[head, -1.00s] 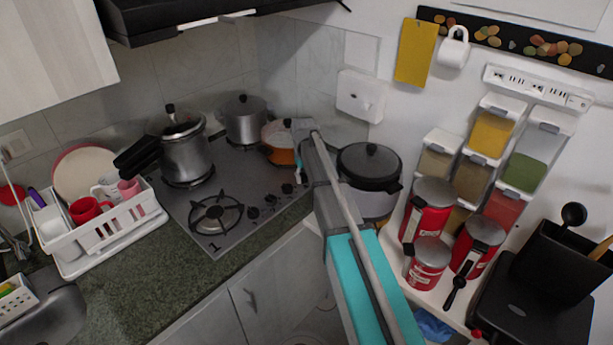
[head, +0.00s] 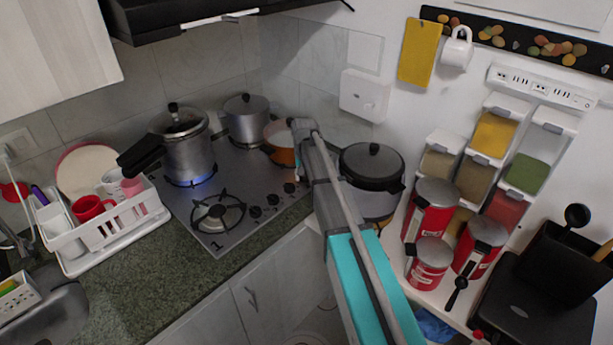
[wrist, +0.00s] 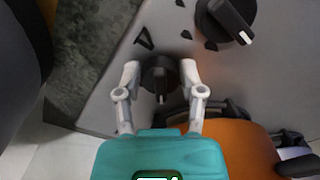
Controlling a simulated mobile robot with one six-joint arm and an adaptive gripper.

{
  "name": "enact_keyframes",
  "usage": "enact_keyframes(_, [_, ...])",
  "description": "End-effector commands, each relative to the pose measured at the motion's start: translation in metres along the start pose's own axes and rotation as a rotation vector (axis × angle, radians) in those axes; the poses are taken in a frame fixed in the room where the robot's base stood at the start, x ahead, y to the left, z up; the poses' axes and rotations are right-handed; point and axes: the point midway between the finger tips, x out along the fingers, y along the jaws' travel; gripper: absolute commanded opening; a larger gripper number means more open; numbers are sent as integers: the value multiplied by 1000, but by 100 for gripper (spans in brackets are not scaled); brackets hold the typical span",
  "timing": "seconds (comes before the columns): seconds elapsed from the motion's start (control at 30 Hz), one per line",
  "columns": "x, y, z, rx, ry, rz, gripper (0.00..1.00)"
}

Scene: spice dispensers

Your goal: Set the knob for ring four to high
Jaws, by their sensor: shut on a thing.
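In the wrist view my gripper (wrist: 161,70) is shut on a black stove knob (wrist: 160,80), one pale finger on each side. The knob's white pointer mark faces the bottom of the picture. A dark angular mark, whose number I cannot read surely, lies up and left of it. A second black knob (wrist: 226,16) is at upper right, its white mark facing lower right. In the head view the steel stove top (head: 230,240) shows several knobs along its front right edge; my arm hides the gripper and the held knob. A blue flame (head: 192,182) burns under the pressure cooker (head: 188,155).
An orange pot (head: 280,143) sits at the back right of the stove and close to my gripper in the wrist view (wrist: 236,150). A rice cooker (head: 372,168) stands right of my arm. A steel pot (head: 246,122) is at the back. The front burner (head: 217,212) is bare.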

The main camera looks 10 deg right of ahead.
Motion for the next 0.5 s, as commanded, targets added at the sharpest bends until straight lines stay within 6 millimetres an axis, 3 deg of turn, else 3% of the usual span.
enact_keyframes(0.27, [0,-1,-4,-1,7,-2,3])
enact_keyframes(0.3, [0,-1,-4,-1,8,-2,56])
enact_keyframes(0.43, [0,-1,-3,-1,6,-2,81])
enact_keyframes(0.5, [0,-1,-3,-1,5,-1,85])
